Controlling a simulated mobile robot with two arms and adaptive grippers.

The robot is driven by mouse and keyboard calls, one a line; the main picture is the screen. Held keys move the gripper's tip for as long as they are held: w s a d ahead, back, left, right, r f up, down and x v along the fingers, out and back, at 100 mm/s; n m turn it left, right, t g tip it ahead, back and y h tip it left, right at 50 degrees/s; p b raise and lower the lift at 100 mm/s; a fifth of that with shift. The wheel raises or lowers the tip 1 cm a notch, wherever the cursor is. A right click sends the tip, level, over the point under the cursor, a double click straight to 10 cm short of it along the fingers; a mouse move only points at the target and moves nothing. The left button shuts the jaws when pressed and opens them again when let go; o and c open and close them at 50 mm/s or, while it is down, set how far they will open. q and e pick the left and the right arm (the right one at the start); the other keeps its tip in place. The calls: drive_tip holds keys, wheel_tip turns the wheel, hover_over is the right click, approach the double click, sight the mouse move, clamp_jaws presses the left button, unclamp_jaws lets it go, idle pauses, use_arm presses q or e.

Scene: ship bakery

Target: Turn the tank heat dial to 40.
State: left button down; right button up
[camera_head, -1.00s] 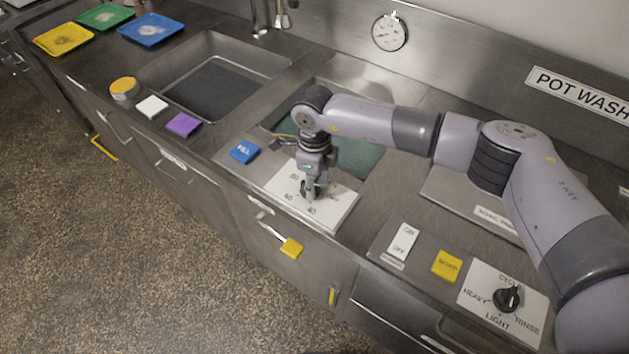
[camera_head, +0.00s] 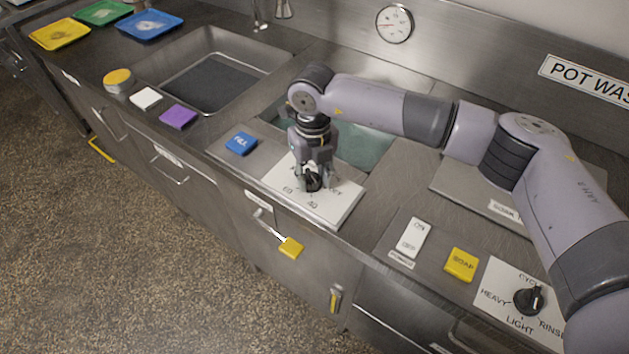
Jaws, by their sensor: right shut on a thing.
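The tank heat dial (camera_head: 312,183) is a black knob on a white plate (camera_head: 335,208) at the front edge of the counter, before the green-tinted tank. The plate shows the marks 60 and 40 on its near side and what looks like OFF at its right; a far mark is hidden by my gripper. My right gripper (camera_head: 314,182) points down over the plate, its fingers shut around the knob. Where the knob's pointer stands is too small to tell. My left gripper is not in view.
A blue FILL button (camera_head: 241,144) sits just left of the plate. A white ON/OFF switch (camera_head: 411,238), a yellow SOAP button (camera_head: 461,264) and a cycle dial (camera_head: 529,299) lie to the right. A yellow-ended handle (camera_head: 290,247) juts from the front below.

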sight(311, 179)
drive_tip(key=m+b, duration=0.2)
drive_tip(key=m, duration=0.1)
drive_tip(key=shift+a+f+m, duration=0.1)
drive_tip(key=shift+a+m, duration=0.1)
drive_tip(key=shift+m, duration=0.1)
drive_tip(key=shift+m+b, duration=0.5)
drive_tip(key=shift+b, duration=0.05)
drive_tip(key=o, duration=1.1)
drive_tip(key=shift+r, duration=0.25)
wheel_tip(311, 179, up, 12)
drive_tip(key=shift+f, duration=0.1)
